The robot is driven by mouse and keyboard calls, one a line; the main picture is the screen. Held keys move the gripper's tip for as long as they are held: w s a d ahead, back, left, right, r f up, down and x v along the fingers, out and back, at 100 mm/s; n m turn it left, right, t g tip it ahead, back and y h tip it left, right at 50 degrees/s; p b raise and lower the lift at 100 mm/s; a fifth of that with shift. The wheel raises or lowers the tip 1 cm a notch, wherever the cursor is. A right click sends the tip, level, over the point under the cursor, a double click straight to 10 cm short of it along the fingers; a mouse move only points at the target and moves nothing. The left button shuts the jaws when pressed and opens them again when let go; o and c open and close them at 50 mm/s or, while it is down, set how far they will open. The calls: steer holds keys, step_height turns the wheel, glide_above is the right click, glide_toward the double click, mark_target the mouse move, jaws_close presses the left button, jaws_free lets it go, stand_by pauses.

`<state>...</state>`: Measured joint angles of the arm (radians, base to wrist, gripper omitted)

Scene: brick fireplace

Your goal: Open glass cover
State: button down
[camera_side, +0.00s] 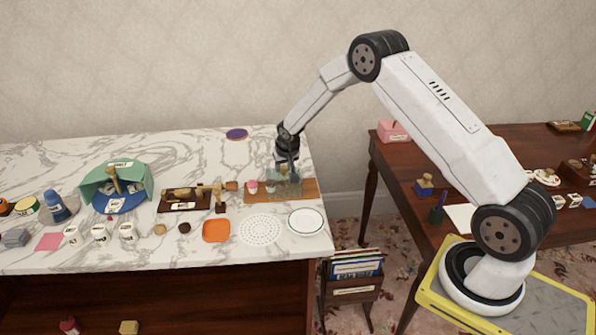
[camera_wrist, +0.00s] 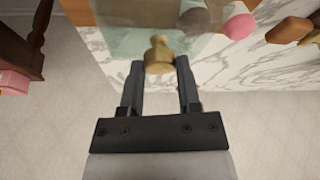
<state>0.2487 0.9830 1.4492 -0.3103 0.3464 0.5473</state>
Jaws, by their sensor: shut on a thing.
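The glass cover is a clear box-like lid with a brass knob; in the wrist view the pale glass (camera_wrist: 120,38) fills the top middle and the brass knob (camera_wrist: 158,56) shows between my fingers. In the side view the glass cover (camera_side: 284,186) is on a wooden board (camera_side: 310,189) near the right end of the marble top. My gripper (camera_side: 288,168) reaches down to it from above. In the wrist view my gripper (camera_wrist: 158,70) is shut on the knob. Whether the cover's lower edge touches the board is unclear.
Pink-topped items (camera_side: 252,187) stand just left of the cover. A white plate (camera_side: 306,221), a perforated white disc (camera_side: 262,230) and an orange tray (camera_side: 216,231) lie in front. A wooden hammer-like piece (camera_side: 216,192) is further left. The marble's right edge is close.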

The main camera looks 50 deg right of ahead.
steer(key=s+d, duration=0.3)
steer(key=shift+s+d, duration=0.15)
steer(key=shift+d, duration=0.05)
steer(key=shift+c, duration=1.5)
jaws_free()
steer(key=shift+r, duration=0.1)
steer(key=v, duration=0.7)
steer(key=shift+s+r, duration=0.15)
steer(key=shift+r, duration=0.1)
steer(key=shift+a, duration=0.2)
